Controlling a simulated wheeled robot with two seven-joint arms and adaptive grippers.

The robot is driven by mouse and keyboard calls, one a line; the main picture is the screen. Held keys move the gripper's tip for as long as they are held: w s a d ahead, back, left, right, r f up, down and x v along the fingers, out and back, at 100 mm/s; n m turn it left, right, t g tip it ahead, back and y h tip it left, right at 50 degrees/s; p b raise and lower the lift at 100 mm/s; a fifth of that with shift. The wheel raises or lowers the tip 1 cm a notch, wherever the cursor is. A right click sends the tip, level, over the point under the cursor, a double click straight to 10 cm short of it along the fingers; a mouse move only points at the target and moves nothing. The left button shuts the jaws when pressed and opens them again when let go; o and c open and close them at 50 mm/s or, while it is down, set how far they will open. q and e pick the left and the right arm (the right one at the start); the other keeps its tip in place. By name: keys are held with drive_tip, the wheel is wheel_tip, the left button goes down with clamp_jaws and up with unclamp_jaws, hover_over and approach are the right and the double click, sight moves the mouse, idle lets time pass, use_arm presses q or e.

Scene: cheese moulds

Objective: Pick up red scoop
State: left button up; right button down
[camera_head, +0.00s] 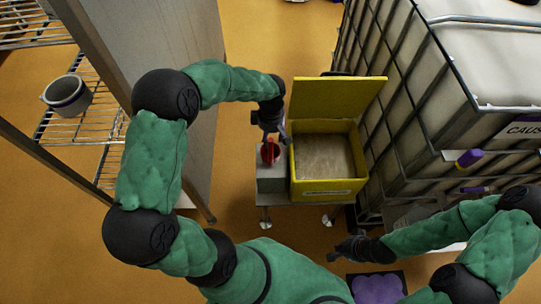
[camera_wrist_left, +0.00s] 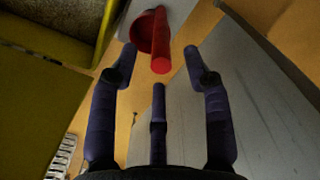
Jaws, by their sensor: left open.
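The red scoop (camera_head: 269,152) is at the grey box (camera_head: 271,183) left of the yellow bin. In the left wrist view the scoop (camera_wrist_left: 160,50) shows a round handle pointing toward my gripper, with its bowl (camera_wrist_left: 144,32) behind. My left gripper (camera_head: 270,128) is just above and behind the scoop in the head view. Its three fingers are spread open in the left wrist view, with the handle end between and beyond the fingertips; I see no grip on it. My right gripper (camera_head: 345,248) is low at the right, away from the scoop; its finger opening is unclear.
The yellow bin (camera_head: 328,187) has its lid (camera_head: 337,97) raised and holds pale brown material. A caged tank (camera_head: 415,90) stands at the right. A wire rack with a grey pot (camera_head: 68,96) and a tall grey panel (camera_head: 190,150) stand left. A purple-marked mat (camera_head: 376,287) lies in front.

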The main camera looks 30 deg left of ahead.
sight(270, 145)
use_arm(q)
drive_tip(key=f+b, duration=0.2)
drive_tip(key=f, duration=0.4)
drive_tip(key=shift+a+b, duration=0.2)
drive_tip(key=shift+b, duration=0.15)
clamp_jaws()
